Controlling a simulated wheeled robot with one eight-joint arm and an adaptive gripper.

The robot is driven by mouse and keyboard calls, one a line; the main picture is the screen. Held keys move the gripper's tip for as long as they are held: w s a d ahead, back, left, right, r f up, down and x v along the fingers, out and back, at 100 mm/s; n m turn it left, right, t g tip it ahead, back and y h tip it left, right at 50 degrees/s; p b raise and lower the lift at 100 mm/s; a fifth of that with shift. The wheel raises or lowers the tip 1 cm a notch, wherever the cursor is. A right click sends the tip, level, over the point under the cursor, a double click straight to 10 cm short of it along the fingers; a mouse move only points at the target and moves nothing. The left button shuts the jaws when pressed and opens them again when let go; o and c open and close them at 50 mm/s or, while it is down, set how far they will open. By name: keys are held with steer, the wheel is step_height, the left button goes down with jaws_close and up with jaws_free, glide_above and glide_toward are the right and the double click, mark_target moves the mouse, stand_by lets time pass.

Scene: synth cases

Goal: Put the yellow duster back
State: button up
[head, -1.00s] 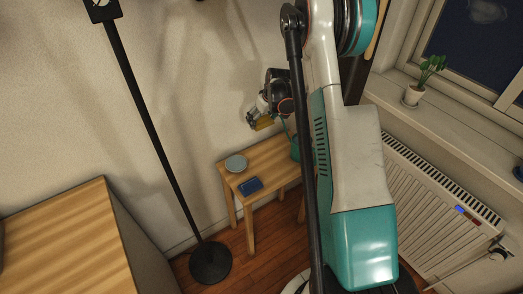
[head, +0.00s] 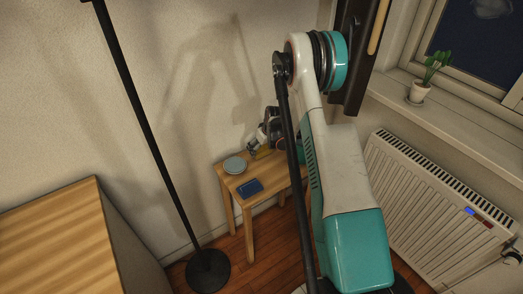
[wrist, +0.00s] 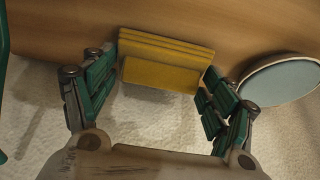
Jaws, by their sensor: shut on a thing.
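The yellow duster (wrist: 160,75) is a ribbed yellow block held between the two fingers of my gripper (wrist: 161,77) in the wrist view. In the head view my gripper (head: 258,146) is low over the back of the small wooden table (head: 229,185), near the wall. A bit of the duster's yellow shows there too, mostly hidden by the gripper. I cannot tell whether the duster touches the tabletop.
A pale blue-green plate (head: 235,165) and a dark blue flat item (head: 250,187) lie on the table. A black lamp stand (head: 208,270) stands left. A radiator (head: 425,200) is at right.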

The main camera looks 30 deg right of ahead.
steer(key=shift+f, duration=0.25)
steer(key=o, duration=1.1)
steer(key=shift+f, duration=0.1)
steer(key=p+v, duration=0.4)
steer(key=v, duration=0.8)
